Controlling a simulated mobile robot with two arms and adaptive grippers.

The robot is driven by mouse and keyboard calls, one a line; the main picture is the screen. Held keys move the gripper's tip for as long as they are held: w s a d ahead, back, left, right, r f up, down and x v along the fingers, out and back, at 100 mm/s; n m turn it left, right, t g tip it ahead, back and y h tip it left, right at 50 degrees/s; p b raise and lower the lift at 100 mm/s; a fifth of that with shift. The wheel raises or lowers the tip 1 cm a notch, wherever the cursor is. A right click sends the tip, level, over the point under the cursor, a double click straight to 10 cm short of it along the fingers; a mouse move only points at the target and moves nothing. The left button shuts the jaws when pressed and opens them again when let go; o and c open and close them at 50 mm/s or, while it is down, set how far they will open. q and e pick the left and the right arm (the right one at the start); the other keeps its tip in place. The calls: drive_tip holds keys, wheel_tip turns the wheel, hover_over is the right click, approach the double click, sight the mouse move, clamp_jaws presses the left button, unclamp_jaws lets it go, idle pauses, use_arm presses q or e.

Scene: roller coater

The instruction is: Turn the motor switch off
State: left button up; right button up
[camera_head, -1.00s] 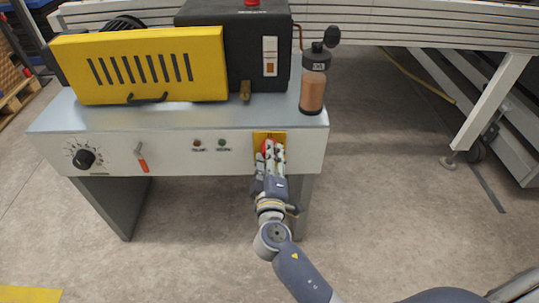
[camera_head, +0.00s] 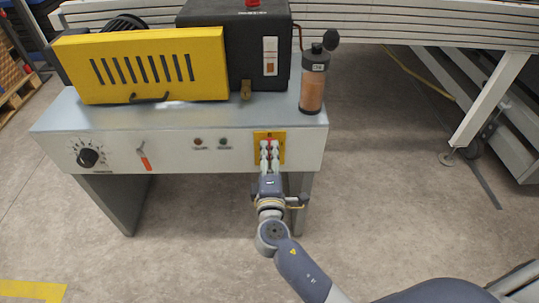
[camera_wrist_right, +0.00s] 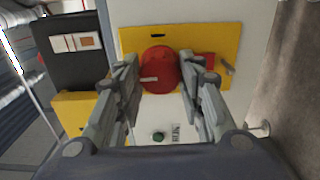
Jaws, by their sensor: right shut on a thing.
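The motor switch is a red round knob (camera_wrist_right: 158,72) on a yellow plate (camera_head: 282,150), at the right end of the machine's white front panel. The plate also shows in the wrist view (camera_wrist_right: 218,40). A white mark lies about level on the knob in the wrist view. My right gripper (camera_head: 269,150) reaches the plate from below, its fingers on either side of the knob and shut on it. In the head view the fingers hide most of the knob. My left gripper is not in view.
The panel also has a black dial (camera_head: 88,157), an orange-handled lever (camera_head: 145,160) and two small indicator lights (camera_head: 210,142). A yellow slotted cover (camera_head: 140,65) and a bottle (camera_head: 313,80) stand on top. A white conveyor frame (camera_head: 490,100) is at right. The floor in front is clear.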

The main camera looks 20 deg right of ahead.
drive_tip(key=o, duration=1.1)
drive_tip(key=shift+c, duration=0.2)
drive_tip(key=v, duration=1.2)
